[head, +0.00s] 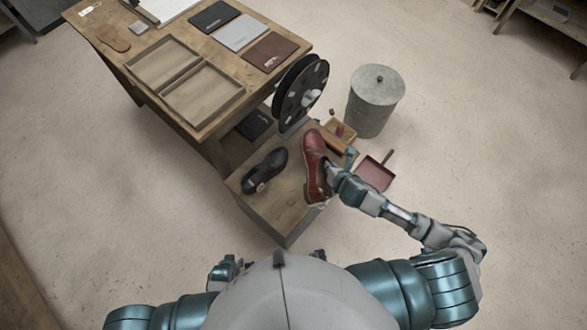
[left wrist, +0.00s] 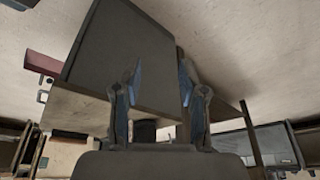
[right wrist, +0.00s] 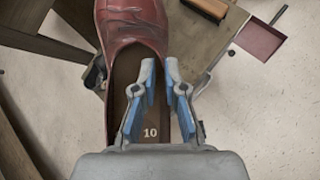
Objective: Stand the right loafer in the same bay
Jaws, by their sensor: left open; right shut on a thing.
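A dark red loafer (head: 314,155) is at the right side of the low bench, toe pointing away from me. My right gripper (head: 327,180) is shut on its right side wall near the heel. In the right wrist view, the fingers (right wrist: 160,75) straddle that wall, and the loafer's (right wrist: 133,30) insole shows a "10". I cannot tell whether its sole touches the bench. A two-bay wooden tray (head: 165,92) lies on the table, both bays empty. My left gripper (head: 222,270) is low in front of me; in the left wrist view its fingers (left wrist: 159,90) are open and empty.
A black shoe (head: 265,170) stands left of the loafer on the low bench (head: 284,212). A black wheel (head: 300,88) rises behind them. A brush (head: 335,143), a dustpan (head: 375,173) and a grey bin (head: 375,100) are to the right. Leather pieces (head: 270,51) lie on the table.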

